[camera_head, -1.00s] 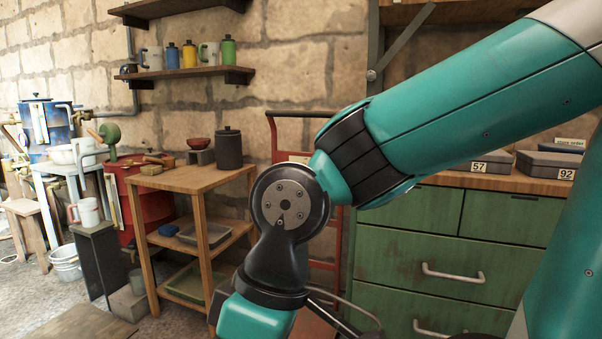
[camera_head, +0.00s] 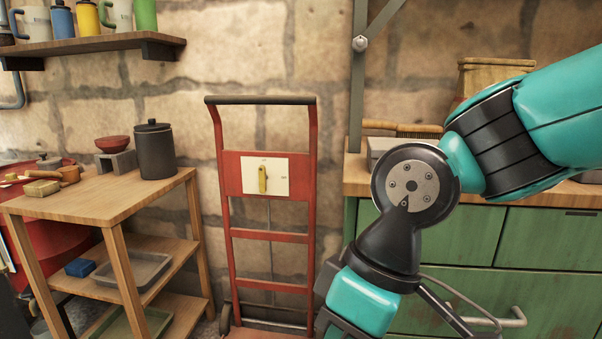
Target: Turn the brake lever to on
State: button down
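The brake lever (camera_head: 263,180) is a small yellow handle, standing upright on a pale plate (camera_head: 279,178). The plate is fixed to the red panel of a red hand truck (camera_head: 311,215) by the stone wall. Small marks on the plate are too small to read. My teal and black arm comes in from the right and bends down to the right of the hand truck. The fingers of my gripper are below the picture's edge, so their state does not show.
A wooden shelf table (camera_head: 110,196) with a dark canister (camera_head: 154,151) and red bowl (camera_head: 115,143) stands to the left. A green drawer cabinet (camera_head: 550,240) stands to the right behind my arm. The space before the lever plate looks clear.

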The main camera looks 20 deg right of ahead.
aim_at(262, 176)
jog(key=u, duration=0.5)
jog(key=k, duration=0.6)
jog(key=u, duration=1.1)
jog(key=i, duration=1.5)
jog(key=z, duration=0.85)
jog(key=i, duration=0.8)
jog(key=z, duration=0.75)
